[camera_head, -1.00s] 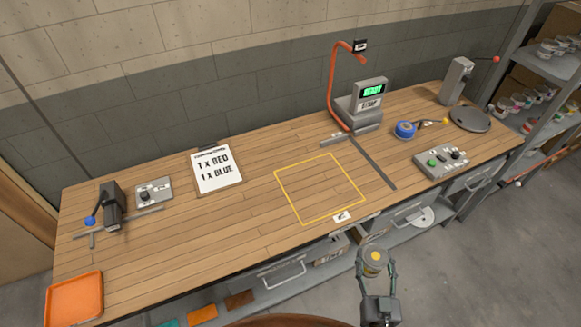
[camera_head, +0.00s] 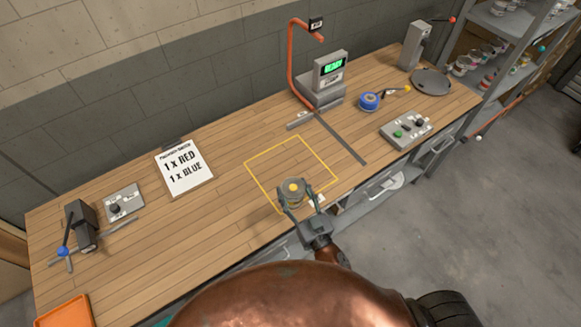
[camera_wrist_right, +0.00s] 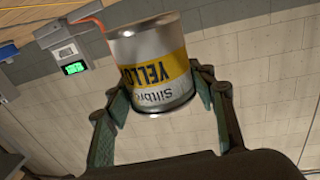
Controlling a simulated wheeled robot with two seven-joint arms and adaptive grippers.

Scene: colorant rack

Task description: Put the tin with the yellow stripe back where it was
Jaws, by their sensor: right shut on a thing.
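The tin with the yellow stripe (camera_wrist_right: 155,68) is a silver can with a yellow band lettered "YELLOW" in the right wrist view. Several tins (camera_head: 487,52) stand on the shelf rack (camera_head: 508,28) at the upper right. My left gripper is not in view.
The READY display unit (camera_head: 330,70) with a red bent pipe stands at the back. A blue tape roll (camera_head: 368,101), a button box (camera_head: 405,129) and a grey round plate (camera_head: 430,82) are at the right. A recipe sheet (camera_head: 184,170) lies left. The bench middle is clear.

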